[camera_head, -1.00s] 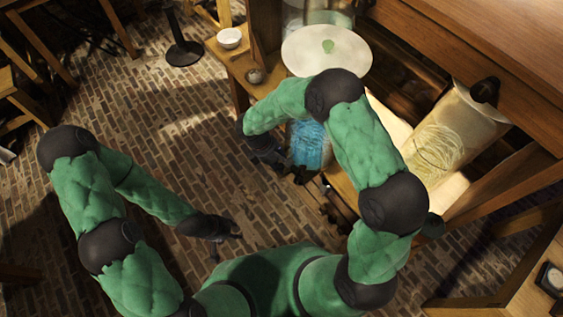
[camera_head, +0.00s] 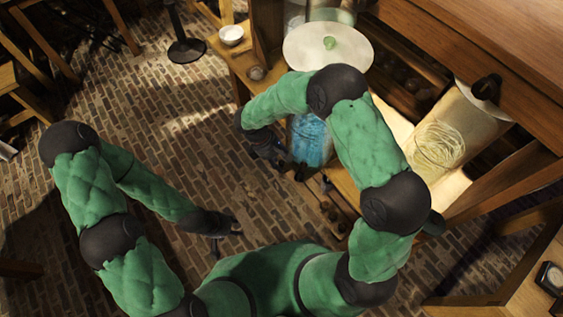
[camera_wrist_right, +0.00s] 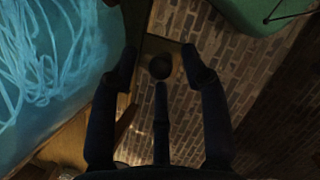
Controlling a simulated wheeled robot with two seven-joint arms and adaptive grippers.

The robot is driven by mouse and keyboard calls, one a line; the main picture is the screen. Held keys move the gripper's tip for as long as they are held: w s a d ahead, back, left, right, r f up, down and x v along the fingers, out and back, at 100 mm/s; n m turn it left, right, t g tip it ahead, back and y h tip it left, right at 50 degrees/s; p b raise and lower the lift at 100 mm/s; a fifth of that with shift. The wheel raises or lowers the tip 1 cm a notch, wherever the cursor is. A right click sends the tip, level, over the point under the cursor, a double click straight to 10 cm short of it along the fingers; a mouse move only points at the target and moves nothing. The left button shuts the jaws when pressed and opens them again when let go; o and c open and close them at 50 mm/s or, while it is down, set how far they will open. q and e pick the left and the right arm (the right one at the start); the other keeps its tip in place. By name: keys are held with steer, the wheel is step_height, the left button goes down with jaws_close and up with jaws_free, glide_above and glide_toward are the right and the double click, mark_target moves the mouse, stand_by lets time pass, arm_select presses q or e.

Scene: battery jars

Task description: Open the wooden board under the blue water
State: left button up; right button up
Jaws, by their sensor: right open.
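The jar of blue water (camera_head: 311,141) stands on the wooden shelf, partly hidden behind my right arm in the head view. Its blue content with pale coiled strands (camera_wrist_right: 45,70) fills the left of the right wrist view. My right gripper (camera_head: 285,162) is low beside the jar. In the wrist view its fingers (camera_wrist_right: 165,75) are spread apart, with a dark round knob (camera_wrist_right: 160,66) between their tips. The knob sits on a wooden board (camera_wrist_right: 152,46) beside the jar; I cannot tell whether the fingers touch it. My left gripper (camera_head: 228,232) hangs over the brick floor, fingers apart and empty.
A jar with pale coils (camera_head: 441,137) stands on the lit shelf to the right. A round white lid (camera_head: 326,47) is behind. A white bowl (camera_head: 231,35) and a small cup (camera_head: 256,73) sit on the ledge. The brick floor (camera_head: 160,120) is open on the left.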

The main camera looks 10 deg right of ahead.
steer(key=v, duration=1)
steer(key=shift+s, duration=0.15)
